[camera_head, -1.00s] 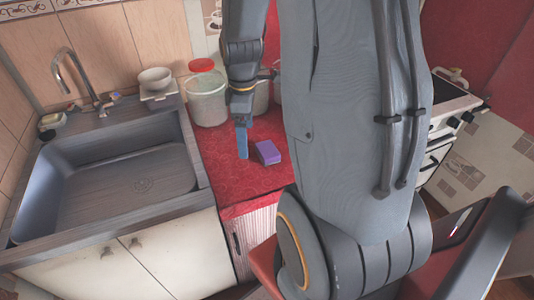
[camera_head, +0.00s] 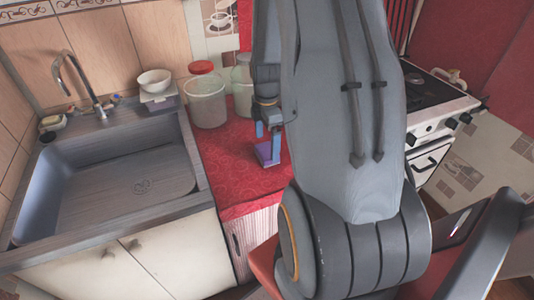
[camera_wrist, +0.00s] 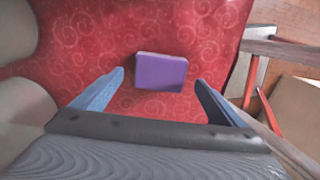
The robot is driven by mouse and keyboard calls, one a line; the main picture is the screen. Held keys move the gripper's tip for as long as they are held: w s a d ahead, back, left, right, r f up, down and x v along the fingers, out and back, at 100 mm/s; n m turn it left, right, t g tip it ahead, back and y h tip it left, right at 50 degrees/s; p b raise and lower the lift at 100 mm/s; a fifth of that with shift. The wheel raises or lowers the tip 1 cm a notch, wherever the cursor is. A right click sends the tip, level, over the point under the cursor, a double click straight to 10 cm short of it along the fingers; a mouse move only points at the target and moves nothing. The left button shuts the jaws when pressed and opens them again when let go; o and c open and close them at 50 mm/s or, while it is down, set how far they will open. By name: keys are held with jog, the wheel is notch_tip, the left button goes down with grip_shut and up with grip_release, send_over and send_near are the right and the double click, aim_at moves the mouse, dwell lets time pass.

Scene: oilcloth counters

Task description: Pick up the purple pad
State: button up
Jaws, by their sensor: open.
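The purple pad (camera_head: 264,153) lies on the red patterned oilcloth counter (camera_head: 232,181), right of the sink. In the wrist view the purple pad (camera_wrist: 161,71) lies flat beyond the fingertips, between the lines of the two fingers. My gripper (camera_head: 268,146) is at the pad in the head view, its blue fingers partly covering it. In the wrist view my gripper (camera_wrist: 158,77) is open, with nothing between its fingers. I cannot tell the exact height of the fingertips above the counter.
A grey sink (camera_head: 120,175) with a tap is on the left. A glass jar with a red lid (camera_head: 206,98) and another jar (camera_head: 243,85) stand behind the pad. A white stove (camera_head: 440,105) is at the right. The counter in front of the pad is clear.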

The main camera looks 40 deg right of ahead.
aim_at(267, 151)
jog(key=shift+f+p, duration=0.45)
jog(key=shift+f, duration=1.35)
jog(key=c, duration=1.2)
notch_tip(267, 151, up, 10)
jog(key=b, duration=0.2)
